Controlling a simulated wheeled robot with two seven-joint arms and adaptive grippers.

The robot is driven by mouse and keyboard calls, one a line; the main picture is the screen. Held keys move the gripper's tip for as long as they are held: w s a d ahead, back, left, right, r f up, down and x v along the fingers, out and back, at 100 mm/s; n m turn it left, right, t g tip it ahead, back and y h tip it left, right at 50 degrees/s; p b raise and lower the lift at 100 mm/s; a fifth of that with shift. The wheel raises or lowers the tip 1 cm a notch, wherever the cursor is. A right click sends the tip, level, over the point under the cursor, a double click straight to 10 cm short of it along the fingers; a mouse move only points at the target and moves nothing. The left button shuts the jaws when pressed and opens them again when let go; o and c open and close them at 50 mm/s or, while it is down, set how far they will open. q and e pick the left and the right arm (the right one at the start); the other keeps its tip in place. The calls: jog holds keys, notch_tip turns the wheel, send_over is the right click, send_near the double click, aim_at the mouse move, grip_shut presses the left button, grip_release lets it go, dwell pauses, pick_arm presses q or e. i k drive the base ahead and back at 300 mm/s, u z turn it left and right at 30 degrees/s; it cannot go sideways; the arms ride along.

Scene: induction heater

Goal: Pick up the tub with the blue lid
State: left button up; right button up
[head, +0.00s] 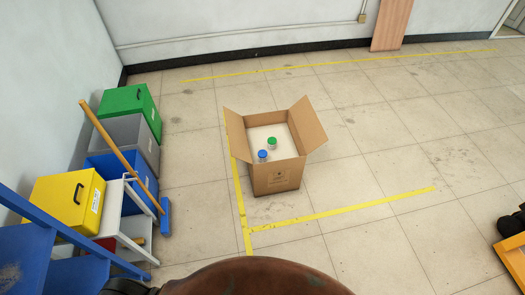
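The tub with the blue lid (262,156) stands inside an open cardboard box (276,179) on the floor, near the box's front left. A second tub with a green lid (272,142) stands just behind it and to the right. The box's side flaps are spread outward. The lower part of the blue-lidded tub is partly hidden by the box's front wall. Neither of my grippers shows in the head view.
Green, grey, blue and yellow bins (68,200) line the left wall, with a broom (122,155) leaning across them. Blue steps (50,262) are at the lower left. Yellow tape (340,209) marks the floor around the box. The floor right of the box is clear. An orange object (512,256) is at the right edge.

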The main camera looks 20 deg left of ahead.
aim_at(262, 154)
jog(key=u, duration=0.5)
jog(key=i, duration=0.75)
jog(key=u, duration=0.7)
